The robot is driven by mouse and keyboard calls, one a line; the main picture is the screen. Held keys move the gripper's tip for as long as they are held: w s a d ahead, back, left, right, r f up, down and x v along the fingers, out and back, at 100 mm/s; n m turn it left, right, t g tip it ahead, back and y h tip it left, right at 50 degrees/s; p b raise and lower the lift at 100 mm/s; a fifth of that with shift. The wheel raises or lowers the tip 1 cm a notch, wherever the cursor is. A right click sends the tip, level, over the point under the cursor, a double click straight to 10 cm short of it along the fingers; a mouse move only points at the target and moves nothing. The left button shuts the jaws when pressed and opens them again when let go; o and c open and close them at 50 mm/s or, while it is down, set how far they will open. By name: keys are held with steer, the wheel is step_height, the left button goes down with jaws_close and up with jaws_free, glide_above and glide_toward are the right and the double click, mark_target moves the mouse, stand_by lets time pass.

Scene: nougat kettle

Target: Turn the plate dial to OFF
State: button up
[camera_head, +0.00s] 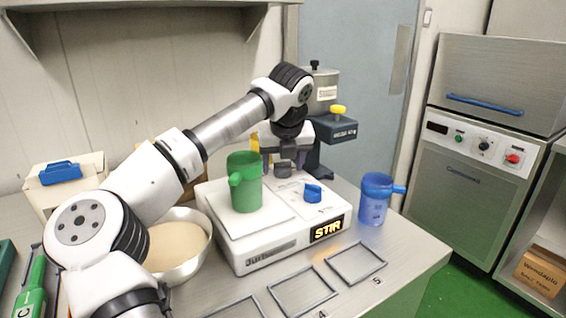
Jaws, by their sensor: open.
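A white plate unit (262,252) stands on the metal bench, with a lit yellow "STIR" sign on its front. A green jug (245,182) stands on its top plate. A blue dial (312,193) sits on the right part of its top. A dark grey dial (283,170) sits farther back. The dial labels are too small to read, so I cannot tell which is the plate dial. My gripper (286,163) points down at the grey dial, open. I cannot tell whether the fingers touch it.
A blue jug (374,202) stands right of the unit. A steel bowl (186,262) of pale contents is at its left. A grey dispenser with a yellow knob (338,109) stands behind my gripper. Rectangular frames (303,291) lie along the bench front.

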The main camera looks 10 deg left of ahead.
steer(key=v, duration=1.3)
steer(key=shift+s+r, duration=0.2)
steer(key=shift+r, duration=0.15)
steer(key=shift+d, duration=0.1)
